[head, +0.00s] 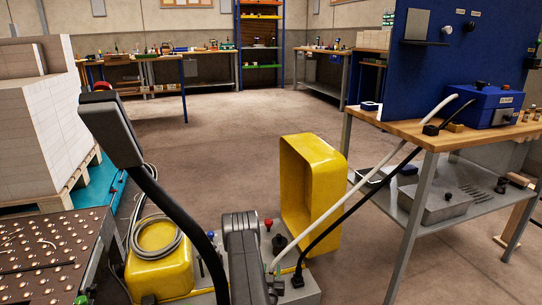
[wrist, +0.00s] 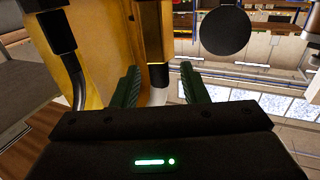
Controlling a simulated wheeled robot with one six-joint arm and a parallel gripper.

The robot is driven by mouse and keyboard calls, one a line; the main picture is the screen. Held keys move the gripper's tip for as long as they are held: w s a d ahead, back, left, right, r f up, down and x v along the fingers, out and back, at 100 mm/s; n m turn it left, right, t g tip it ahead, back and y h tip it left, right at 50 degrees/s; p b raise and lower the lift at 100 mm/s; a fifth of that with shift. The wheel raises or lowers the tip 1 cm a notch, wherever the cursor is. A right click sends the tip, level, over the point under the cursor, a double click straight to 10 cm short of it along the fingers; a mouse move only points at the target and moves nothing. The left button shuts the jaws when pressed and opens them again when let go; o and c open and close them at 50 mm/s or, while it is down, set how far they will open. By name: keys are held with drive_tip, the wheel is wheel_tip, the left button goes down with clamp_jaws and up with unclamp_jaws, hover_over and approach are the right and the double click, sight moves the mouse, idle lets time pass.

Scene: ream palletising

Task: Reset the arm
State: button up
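In the wrist view my gripper (wrist: 160,88) shows two green fingers with a clear gap between them. It is open, and nothing is held between the fingers. A dark cylinder and yellow surfaces show behind the fingers. The gripper itself is not seen in the head view; only dark grey links of my arm show there, at the left and at the bottom centre. A tall stack of white reams (head: 45,125) stands on a wooden pallet (head: 78,182) at the left.
A ball-topped table (head: 50,250) fills the lower left. A workbench (head: 410,130) with a blue back panel (head: 450,75) and blue box (head: 482,106) stands at the right. Shelves (head: 260,45) and benches line the back wall. The middle floor (head: 240,115) is clear.

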idle(0.3)
drive_tip(key=shift+s+a+f, duration=0.1)
drive_tip(key=shift+s+f, duration=0.15)
drive_tip(key=shift+s, duration=0.3)
drive_tip(key=s+a+p, duration=0.1)
drive_tip(key=s+p, duration=0.4)
drive_tip(key=s, duration=0.8)
drive_tip(key=w+b, duration=0.1)
drive_tip(key=w, duration=0.3)
drive_tip(key=w+b, duration=0.2)
drive_tip(key=w, duration=0.3)
drive_tip(key=w+d+b, duration=0.1)
drive_tip(key=w+b, duration=0.1)
drive_tip(key=w, duration=0.2)
drive_tip(key=shift+w+d+f, duration=0.1)
drive_tip(key=shift+w, duration=0.3)
wheel_tip(320, 180, up, 8)
drive_tip(key=shift+w+r+p, duration=0.1)
drive_tip(key=shift+r+p, duration=0.05)
drive_tip(key=shift+p, duration=0.9)
drive_tip(key=shift+r+p, duration=1)
